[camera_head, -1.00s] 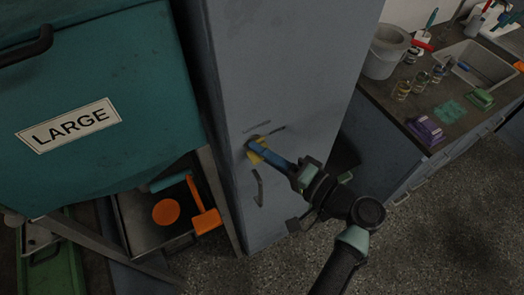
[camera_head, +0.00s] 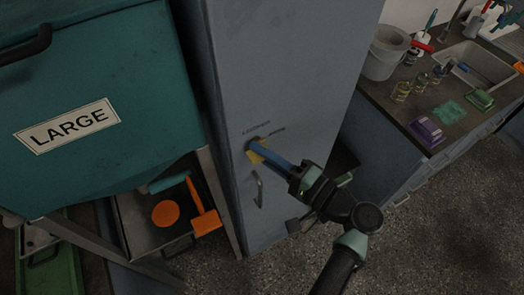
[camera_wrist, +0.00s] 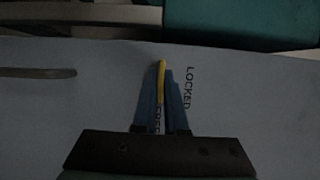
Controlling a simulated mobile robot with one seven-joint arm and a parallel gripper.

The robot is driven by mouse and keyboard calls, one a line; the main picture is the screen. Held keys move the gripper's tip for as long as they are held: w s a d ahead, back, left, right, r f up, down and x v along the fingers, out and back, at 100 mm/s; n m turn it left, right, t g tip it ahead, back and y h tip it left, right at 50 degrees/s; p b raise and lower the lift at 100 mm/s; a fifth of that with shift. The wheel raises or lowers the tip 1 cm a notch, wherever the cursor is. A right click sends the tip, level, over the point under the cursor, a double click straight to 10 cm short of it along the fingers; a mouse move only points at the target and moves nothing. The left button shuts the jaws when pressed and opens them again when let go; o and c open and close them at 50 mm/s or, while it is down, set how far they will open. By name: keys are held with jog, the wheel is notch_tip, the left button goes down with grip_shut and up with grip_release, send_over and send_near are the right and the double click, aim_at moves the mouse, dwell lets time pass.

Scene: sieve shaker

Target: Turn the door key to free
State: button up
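The yellow key (camera_head: 257,156) is on the grey cabinet door (camera_head: 285,75), near the lettering. My gripper (camera_head: 264,148) reaches it from the right, its blue fingers partly covering the key and lock. In the wrist view, the key (camera_wrist: 161,80) is a narrow yellow strip between the two close blue fingers (camera_wrist: 162,95), which look shut on it. The strip runs upright in that picture. The word LOCKED (camera_wrist: 188,88) is to its right; FREE (camera_wrist: 157,120) shows partly between the fingers, in line with the strip. The lock itself is mostly hidden.
A door handle (camera_head: 259,188) sits just below the key. A teal bin marked LARGE (camera_head: 150,60) stands at the left, above a tray with orange tools (camera_head: 205,215). A counter (camera_head: 400,115) with bottles and a sink is at the right. Floor shows in front.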

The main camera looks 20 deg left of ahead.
jog(key=o, duration=0.4)
jog(key=b+v, duration=0.4)
jog(key=v, duration=0.9)
